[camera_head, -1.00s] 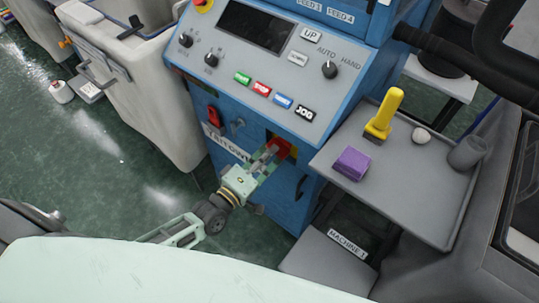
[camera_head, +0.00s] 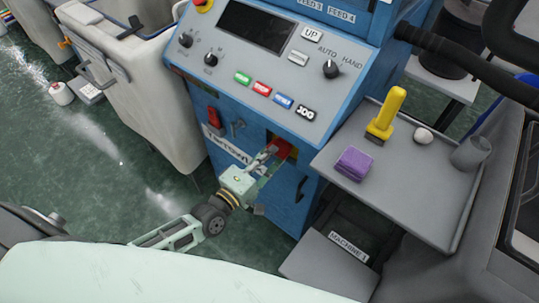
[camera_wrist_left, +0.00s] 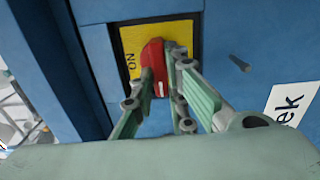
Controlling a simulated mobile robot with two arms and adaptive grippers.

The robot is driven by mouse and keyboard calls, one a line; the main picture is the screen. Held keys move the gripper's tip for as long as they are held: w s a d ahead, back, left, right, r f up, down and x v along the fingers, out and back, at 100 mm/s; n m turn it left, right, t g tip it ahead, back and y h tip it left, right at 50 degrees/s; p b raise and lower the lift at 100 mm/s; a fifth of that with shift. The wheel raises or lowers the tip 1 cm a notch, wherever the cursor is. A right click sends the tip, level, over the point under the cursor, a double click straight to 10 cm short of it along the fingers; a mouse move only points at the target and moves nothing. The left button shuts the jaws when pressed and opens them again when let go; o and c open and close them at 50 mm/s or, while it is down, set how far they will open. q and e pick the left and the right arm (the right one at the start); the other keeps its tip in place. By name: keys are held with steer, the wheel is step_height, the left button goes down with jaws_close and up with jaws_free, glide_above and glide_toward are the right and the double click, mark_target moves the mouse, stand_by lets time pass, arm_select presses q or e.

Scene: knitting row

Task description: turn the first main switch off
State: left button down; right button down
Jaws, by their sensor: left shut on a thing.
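The main switch is a red handle (camera_head: 283,149) on the front of the blue machine cabinet, below the sloping control panel. In the left wrist view the red handle (camera_wrist_left: 153,62) stands in front of a yellow plate (camera_wrist_left: 187,33) marked ON beside the handle. My left gripper (camera_head: 270,158) is at the switch, with its fingers shut on the red handle. The left wrist view shows the green fingers (camera_wrist_left: 160,85) on either side of the handle's near end. Part of the yellow plate is hidden by the handle and fingers. My right gripper does not show.
Above the switch is the control panel (camera_head: 210,75) with knobs and coloured buttons. A red rocker switch (camera_head: 214,117) sits to the left. To the right, a grey tray (camera_head: 440,215) holds a purple block (camera_head: 354,163) and a yellow-handled tool (camera_head: 386,112).

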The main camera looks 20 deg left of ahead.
arm_select(q)
steer(key=c, duration=1.7)
jaws_free()
steer(key=shift+c, duration=0.2)
steer(key=shift+s, duration=0.1)
steer(key=v, duration=1.2)
steer(key=s+a+f+m+g+y+p, duration=0.1)
steer(key=s+a+f+m+g+y, duration=0.2)
steer(key=f, duration=1)
steer(key=s+a+f+m+g+y, duration=0.1)
steer(key=s+a+f+m+g, duration=0.3)
steer(key=f, duration=0.8)
steer(key=s+d+f+m+g+y, duration=0.1)
steer(key=s+f+m+g, duration=0.3)
steer(key=s+f, duration=0.4)
steer(key=s+d+f+m+g+y+p, duration=0.1)
steer(key=s+d+f+m+g, duration=0.1)
steer(key=s+f+m+g, duration=0.3)
steer(key=s+f, duration=0.4)
steer(key=s, duration=0.7)
steer(key=shift+d+m, duration=0.15)
steer(key=shift+m, duration=0.15)
